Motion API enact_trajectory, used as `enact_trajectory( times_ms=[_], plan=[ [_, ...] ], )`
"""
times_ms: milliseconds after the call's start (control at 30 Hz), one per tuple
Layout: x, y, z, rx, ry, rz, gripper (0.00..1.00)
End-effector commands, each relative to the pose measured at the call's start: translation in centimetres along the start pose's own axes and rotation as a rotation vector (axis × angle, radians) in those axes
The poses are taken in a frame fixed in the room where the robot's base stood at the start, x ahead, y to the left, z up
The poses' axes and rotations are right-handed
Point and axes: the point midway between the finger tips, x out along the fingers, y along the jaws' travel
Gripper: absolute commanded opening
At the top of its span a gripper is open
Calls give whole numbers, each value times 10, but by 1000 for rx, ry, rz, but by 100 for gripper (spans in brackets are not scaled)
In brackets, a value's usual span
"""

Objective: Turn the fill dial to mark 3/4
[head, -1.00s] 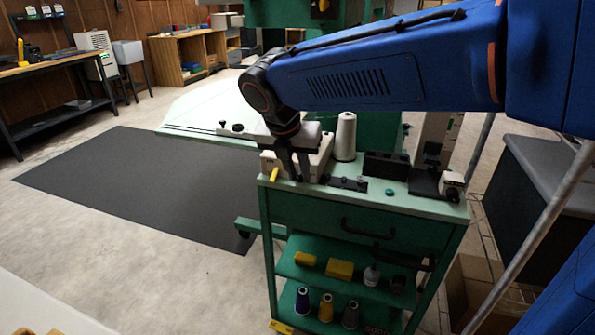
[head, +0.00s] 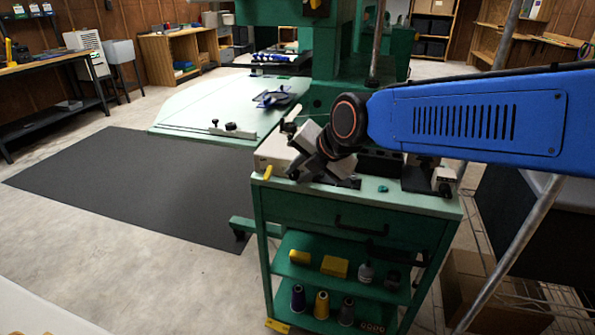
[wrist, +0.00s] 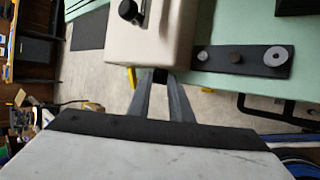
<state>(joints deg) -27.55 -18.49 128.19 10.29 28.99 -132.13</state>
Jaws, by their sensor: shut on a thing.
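The cream box (head: 272,155) sits at the left end of the green cart's top, and its front face shows in the wrist view (wrist: 150,45). My gripper (wrist: 161,78) reaches the lower front of this box, its fingers closed on a small dark part that appears to be the fill dial (wrist: 160,74). The fingers cover most of it, and its marks and pointer cannot be read. In the head view my gripper (head: 294,168) is tilted at the box front, and my wrist hides the dial. A yellow tab (wrist: 131,78) sticks out beside the fingers.
A black knob (wrist: 130,11) stands on the box. A black plate with round pieces (wrist: 240,61) lies close to its right on the cart top (head: 350,198). A drawer handle (head: 365,228) is below. Open floor lies left of the cart.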

Motion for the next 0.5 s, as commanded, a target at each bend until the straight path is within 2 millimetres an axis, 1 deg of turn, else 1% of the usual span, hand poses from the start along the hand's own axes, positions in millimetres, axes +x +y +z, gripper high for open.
enact_trajectory(
  times_ms=[500],
  plan=[
    [0,-5,0,62,0,144,0]
  ],
)
